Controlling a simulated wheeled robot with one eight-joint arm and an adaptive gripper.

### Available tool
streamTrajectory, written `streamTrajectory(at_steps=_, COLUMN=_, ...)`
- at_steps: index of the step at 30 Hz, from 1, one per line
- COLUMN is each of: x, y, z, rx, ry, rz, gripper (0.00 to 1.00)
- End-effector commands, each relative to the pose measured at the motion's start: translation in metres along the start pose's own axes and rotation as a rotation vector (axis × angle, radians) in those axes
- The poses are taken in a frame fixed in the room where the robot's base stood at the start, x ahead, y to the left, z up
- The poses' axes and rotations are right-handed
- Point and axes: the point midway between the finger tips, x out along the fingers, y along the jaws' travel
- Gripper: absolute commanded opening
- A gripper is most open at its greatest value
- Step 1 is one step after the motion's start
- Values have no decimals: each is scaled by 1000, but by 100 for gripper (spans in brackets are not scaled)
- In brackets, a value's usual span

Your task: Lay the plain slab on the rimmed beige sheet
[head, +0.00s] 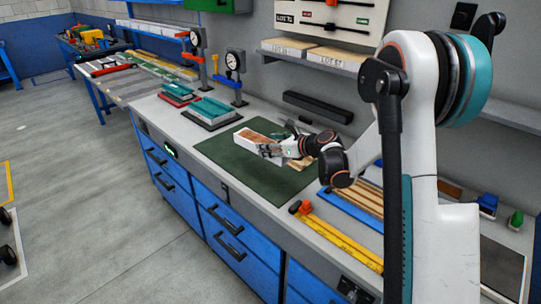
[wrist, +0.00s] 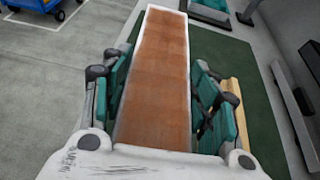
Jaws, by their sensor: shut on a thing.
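My gripper (head: 284,150) is shut on a long slab (head: 257,138) with a brown top and pale edges, which I take for the plain slab. In the wrist view the slab (wrist: 158,60) runs lengthwise between the teal pads of my gripper (wrist: 160,88). A beige piece (head: 301,162), which may be the rimmed sheet, lies on the green mat just right of my gripper. In the wrist view the beige piece (wrist: 236,112) shows partly behind the right finger. Most of it is hidden, and its rim cannot be made out.
The green mat (head: 235,160) covers the bench middle. Teal blocks on trays (head: 212,110) and dial gauges (head: 235,62) stand to its left. Yellow rails (head: 343,238) and wooden strips (head: 366,197) lie to the right.

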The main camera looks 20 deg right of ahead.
Motion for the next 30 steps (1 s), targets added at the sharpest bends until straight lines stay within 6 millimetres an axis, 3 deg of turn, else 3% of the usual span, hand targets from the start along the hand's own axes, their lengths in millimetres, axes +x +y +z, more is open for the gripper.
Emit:
streamTrajectory(at_steps=1, x=-6, y=0, z=14, rx=0, ry=0, rz=0, gripper=31)
streamTrajectory(at_steps=6, x=-19, y=0, z=45, rx=0, ry=0, rz=0, gripper=31)
streamTrajectory(at_steps=15, x=-32, y=0, z=77, rx=0, ry=0, rz=0, gripper=31)
streamTrajectory(at_steps=22, x=-44, y=13, z=77, rx=13, ry=7, rz=-26, gripper=31)
streamTrajectory(at_steps=30, x=-86, y=60, z=54, rx=61, ry=18, rz=-133, gripper=31)
